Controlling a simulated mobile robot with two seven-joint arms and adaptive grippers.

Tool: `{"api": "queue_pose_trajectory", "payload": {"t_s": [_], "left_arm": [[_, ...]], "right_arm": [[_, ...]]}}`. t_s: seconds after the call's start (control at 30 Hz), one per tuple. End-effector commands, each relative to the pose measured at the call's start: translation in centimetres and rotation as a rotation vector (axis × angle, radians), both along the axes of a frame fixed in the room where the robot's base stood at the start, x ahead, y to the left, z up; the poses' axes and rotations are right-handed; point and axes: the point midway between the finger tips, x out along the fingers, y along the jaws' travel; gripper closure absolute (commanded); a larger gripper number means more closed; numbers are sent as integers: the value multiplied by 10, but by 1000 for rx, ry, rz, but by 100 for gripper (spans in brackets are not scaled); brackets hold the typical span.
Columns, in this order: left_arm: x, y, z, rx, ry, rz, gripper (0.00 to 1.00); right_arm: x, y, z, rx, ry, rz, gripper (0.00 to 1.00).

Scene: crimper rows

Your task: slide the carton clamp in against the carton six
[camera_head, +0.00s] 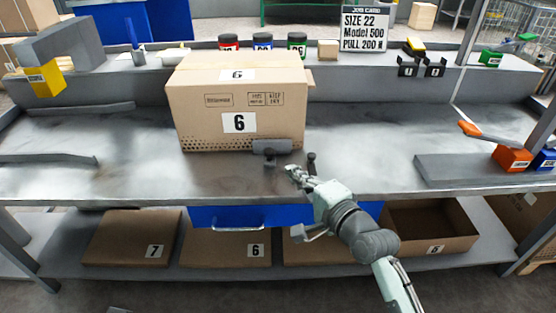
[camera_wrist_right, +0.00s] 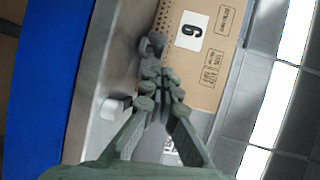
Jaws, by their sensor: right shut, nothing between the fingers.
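The carton six (camera_head: 215,110), a brown box labelled 6, stands upright on the metal bench left of centre; its label side also shows in the right wrist view (camera_wrist_right: 208,62). The carton clamp (camera_head: 272,147) is a grey bar with dark knobs at the carton's front lower right; I cannot tell whether it touches the carton. My right gripper (camera_head: 293,172) is shut and empty, just in front of and right of the clamp. In the right wrist view its fingers (camera_wrist_right: 163,85) are together, with a clamp knob (camera_wrist_right: 155,42) just beyond their tips. My left gripper is not in view.
A grey rail (camera_head: 45,160) lies at the left of the bench and a grey block (camera_head: 460,170) with orange and blue boxes at the right. Jars (camera_head: 262,42) and a job card (camera_head: 362,28) stand behind. Numbered cartons (camera_head: 130,238) sit on the lower shelf.

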Motion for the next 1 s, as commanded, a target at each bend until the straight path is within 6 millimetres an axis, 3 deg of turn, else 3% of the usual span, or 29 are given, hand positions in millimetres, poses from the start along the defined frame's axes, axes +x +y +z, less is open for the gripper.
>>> {"api": "queue_pose_trajectory", "payload": {"t_s": [0.2, 0.4, 0.87, 1.0], "left_arm": [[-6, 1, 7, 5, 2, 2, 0], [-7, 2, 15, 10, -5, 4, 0], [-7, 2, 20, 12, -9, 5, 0], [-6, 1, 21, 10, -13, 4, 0]], "right_arm": [[41, 21, -8, 0, -1, 0, 100], [63, 32, -13, -2, -1, 0, 100], [70, 36, -14, -2, 0, -1, 100], [84, 36, -14, -2, 0, -1, 100]]}}
